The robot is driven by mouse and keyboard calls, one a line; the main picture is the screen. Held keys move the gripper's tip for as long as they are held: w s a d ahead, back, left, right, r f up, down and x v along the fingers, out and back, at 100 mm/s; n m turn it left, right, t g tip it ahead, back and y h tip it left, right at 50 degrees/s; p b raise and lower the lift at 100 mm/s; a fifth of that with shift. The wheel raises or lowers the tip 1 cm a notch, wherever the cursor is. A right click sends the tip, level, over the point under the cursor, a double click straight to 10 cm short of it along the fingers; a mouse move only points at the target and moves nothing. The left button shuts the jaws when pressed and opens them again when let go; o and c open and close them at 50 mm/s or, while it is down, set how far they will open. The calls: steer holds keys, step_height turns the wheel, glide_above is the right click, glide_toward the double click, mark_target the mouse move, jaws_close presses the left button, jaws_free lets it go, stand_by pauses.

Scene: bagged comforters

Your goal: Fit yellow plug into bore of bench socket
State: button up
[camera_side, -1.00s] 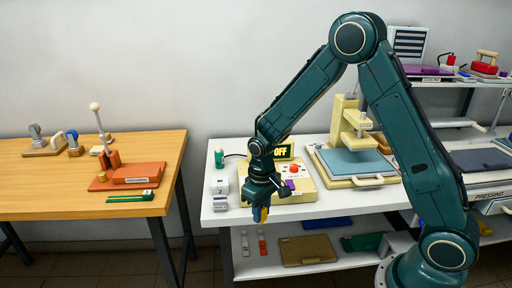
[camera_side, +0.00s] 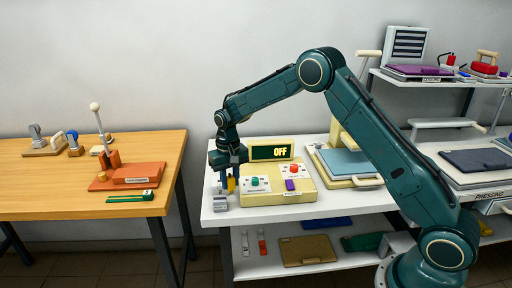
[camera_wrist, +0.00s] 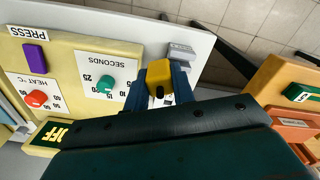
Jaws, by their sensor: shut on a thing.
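My gripper (camera_side: 225,185) is shut on the yellow plug (camera_side: 231,184) and points down over the left end of the white table. In the wrist view, the plug (camera_wrist: 158,70) sits between the two blue fingers of my gripper (camera_wrist: 157,90). A small grey block (camera_side: 220,203), probably the bench socket, stands on the table just below and in front of the gripper. It also shows beyond the plug in the wrist view (camera_wrist: 181,52). I cannot make out its bore. The plug appears apart from this block.
A cream control box (camera_side: 278,198) with knobs and an "OFF" display (camera_side: 271,152) stands close to the right of my gripper. A heat press with a blue pad (camera_side: 350,163) is farther right. A wooden table (camera_side: 60,160) stands left, across a gap.

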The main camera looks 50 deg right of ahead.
steer(key=w+d+r+m, duration=0.3)
steer(key=w+d+m, duration=0.1)
steer(key=w, duration=0.5)
steer(key=shift+w+d+r+m, duration=0.25)
steer(key=shift+w+r+m, duration=0.05)
steer(key=shift+w+m, duration=0.1)
steer(key=shift+s+f, duration=0.1)
steer(key=shift+f, duration=0.1)
steer(key=shift+f, duration=2.35)
steer(key=shift+f, duration=1.05)
stand_by(1.1)
steer(key=o, duration=1.7)
steer(key=shift+r, duration=0.3)
